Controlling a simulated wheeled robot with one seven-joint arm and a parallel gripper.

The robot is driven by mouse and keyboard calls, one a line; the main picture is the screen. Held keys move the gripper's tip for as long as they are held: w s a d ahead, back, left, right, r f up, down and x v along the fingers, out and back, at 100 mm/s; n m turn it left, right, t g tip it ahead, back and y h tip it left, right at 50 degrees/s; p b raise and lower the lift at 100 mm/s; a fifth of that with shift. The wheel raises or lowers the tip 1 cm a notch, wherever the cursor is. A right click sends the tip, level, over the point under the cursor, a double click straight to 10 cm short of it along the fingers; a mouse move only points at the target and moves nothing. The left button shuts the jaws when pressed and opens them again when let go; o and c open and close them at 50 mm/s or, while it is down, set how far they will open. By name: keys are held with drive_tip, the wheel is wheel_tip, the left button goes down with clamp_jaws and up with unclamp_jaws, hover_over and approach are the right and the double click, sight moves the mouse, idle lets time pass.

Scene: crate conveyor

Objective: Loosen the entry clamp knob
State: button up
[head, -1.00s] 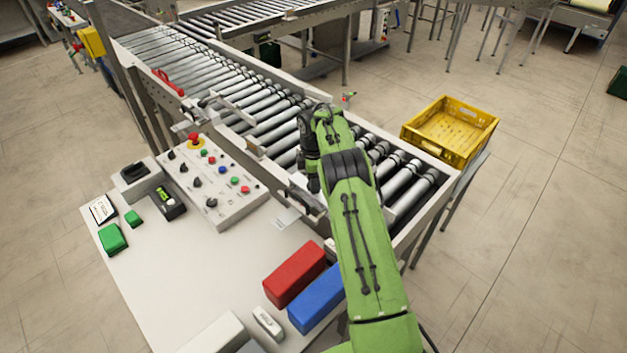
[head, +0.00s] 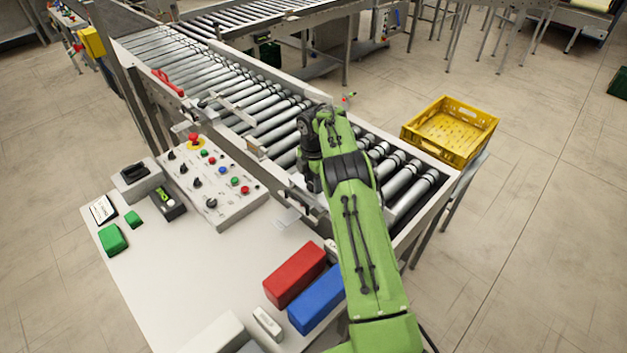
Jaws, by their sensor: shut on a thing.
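My green arm reaches over the near end of the roller conveyor (head: 262,132). My gripper (head: 312,186) points down at the conveyor's near side rail, beside the control panel. It is shut on what I take to be the entry clamp knob. My arm and wrist hide the fingertips and the knob, so I cannot see how the knob is turned. A pale flat plate (head: 286,218) shows at the rail just left of my gripper. A metal guide bar with brackets (head: 228,108) lies across the rollers farther up.
The control panel (head: 222,208) with knobs and a red stop button (head: 193,138) stands left of my gripper. A red block (head: 295,274) and a blue block (head: 318,300) lie on the white table (head: 180,290). A yellow crate (head: 452,150) stands at the conveyor's right end.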

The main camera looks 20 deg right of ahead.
drive_tip(key=shift+r, duration=0.1)
drive_tip(key=o, duration=1.1)
drive_tip(key=shift+c, duration=0.2)
wheel_tip(320, 180, up, 16)
drive_tip(key=p, duration=0.4)
drive_tip(key=shift+f, duration=0.2)
